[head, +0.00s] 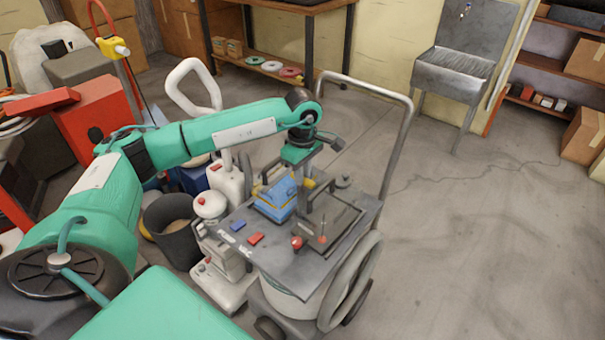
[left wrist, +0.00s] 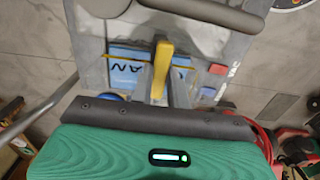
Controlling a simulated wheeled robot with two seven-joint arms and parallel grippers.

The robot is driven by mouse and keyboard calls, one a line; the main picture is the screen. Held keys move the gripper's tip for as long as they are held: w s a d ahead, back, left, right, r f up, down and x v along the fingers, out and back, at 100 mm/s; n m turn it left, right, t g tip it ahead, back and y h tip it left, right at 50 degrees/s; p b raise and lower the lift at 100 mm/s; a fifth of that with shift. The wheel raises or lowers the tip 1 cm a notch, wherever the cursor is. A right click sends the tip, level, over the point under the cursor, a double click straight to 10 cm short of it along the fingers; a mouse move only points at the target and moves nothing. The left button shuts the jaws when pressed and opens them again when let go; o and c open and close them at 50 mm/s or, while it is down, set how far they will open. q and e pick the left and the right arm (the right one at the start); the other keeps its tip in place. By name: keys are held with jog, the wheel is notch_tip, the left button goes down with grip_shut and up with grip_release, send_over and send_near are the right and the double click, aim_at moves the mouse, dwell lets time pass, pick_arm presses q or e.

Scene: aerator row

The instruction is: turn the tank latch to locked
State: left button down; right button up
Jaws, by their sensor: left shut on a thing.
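My left gripper (head: 299,178) reaches down over the grey top plate (head: 275,262) of the wheeled tank cart. In the left wrist view its two grey fingers (left wrist: 162,84) are shut on a yellow lever (left wrist: 163,62), which I take to be the tank latch. The lever stands in front of a blue block with dark marks (left wrist: 125,72). In the head view the blue block (head: 274,198) sits just left of the fingers, and they mostly hide the lever. I cannot read whether the latch is locked. My right gripper is not in view.
A blue tab (head: 238,224), a red tab (head: 256,239) and a red knob (head: 296,242) sit on the plate. A tall grey handle (head: 400,140) rises behind the cart. A dark bucket (head: 172,232) stands left of it.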

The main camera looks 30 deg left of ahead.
pick_arm(q)
jog(key=c, duration=1.4)
grip_release()
jog(key=shift+o, duration=0.2)
jog(key=shift+r, duration=0.15)
